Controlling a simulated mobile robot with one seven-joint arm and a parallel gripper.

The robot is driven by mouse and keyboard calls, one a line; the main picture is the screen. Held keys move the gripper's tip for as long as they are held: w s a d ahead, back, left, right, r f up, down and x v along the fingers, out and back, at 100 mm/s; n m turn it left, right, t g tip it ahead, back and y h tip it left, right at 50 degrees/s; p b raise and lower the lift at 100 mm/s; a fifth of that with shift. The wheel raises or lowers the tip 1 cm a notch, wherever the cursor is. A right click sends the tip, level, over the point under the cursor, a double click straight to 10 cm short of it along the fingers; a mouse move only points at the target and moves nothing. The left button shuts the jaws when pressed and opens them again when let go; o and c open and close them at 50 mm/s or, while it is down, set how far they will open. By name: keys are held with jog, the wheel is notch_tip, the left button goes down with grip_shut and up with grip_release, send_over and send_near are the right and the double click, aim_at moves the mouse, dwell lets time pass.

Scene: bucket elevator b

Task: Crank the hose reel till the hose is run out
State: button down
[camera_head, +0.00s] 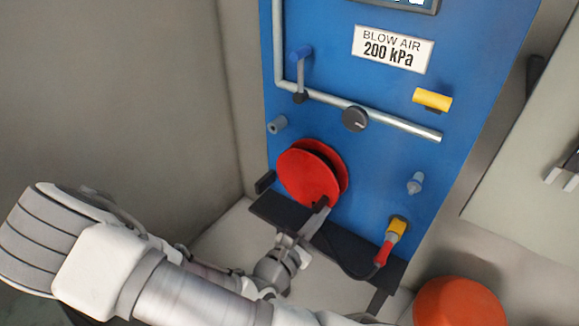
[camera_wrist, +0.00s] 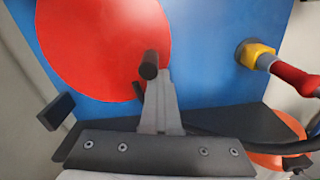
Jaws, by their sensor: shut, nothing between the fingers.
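The red hose reel (camera_head: 308,177) is mounted low on the blue panel. Its red disc (camera_wrist: 100,40) fills the upper left of the wrist view. A dark crank handle (camera_wrist: 149,65) sticks out from the disc's lower edge, and it shows at the reel's lower right in the head view (camera_head: 321,203). My gripper (camera_wrist: 161,90) is shut and empty, its fingertips right at the handle. I cannot tell whether they touch it. In the head view my gripper (camera_head: 300,232) is just below the reel. A dark hose (camera_head: 345,268) runs to a red nozzle (camera_head: 383,252) in a yellow holder (camera_head: 397,227).
A dark ledge (camera_head: 362,252) runs under the reel. A blue-handled lever (camera_head: 301,65), a pipe (camera_head: 390,123), a dark knob (camera_head: 355,119) and a yellow handle (camera_head: 432,99) are higher on the panel. An orange round object (camera_head: 458,303) is at lower right.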

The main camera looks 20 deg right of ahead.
aim_at(315, 157)
jog(key=shift+s+d+r+p, duration=0.2)
jog(key=shift+r+p, duration=0.45)
jog(key=shift+p, duration=0.15)
jog(key=shift+s+d+r+p, duration=0.2)
jog(key=shift+r+p, duration=0.4)
jog(key=shift+p, duration=0.2)
notch_tip(315, 157, up, 3)
jog(key=p, duration=0.3)
jog(key=shift+s+r, duration=0.1)
jog(key=p, duration=0.1)
jog(key=r+p, duration=0.1)
jog(key=r, duration=0.1)
jog(key=shift+w+a+r+p, duration=0.15)
jog(key=shift+w+a+p, duration=0.15)
jog(key=shift+p, duration=0.1)
jog(key=w+r+p, duration=0.1)
jog(key=a+r+p, duration=0.1)
jog(key=p, duration=0.1)
jog(key=shift+w+r, duration=0.35)
jog(key=shift+r, duration=0.05)
jog(key=shift+w+a+r+p, duration=0.4)
jog(key=shift+w+a+p, duration=0.1)
jog(key=shift+w, duration=0.15)
jog(key=shift+w+a+r+p, duration=0.4)
jog(key=shift+w+a+p, duration=0.05)
jog(key=shift+w, duration=0.15)
jog(key=shift+f, duration=0.15)
jog(key=shift+c, duration=1)
grip_release()
jog(key=shift+s+a, duration=0.1)
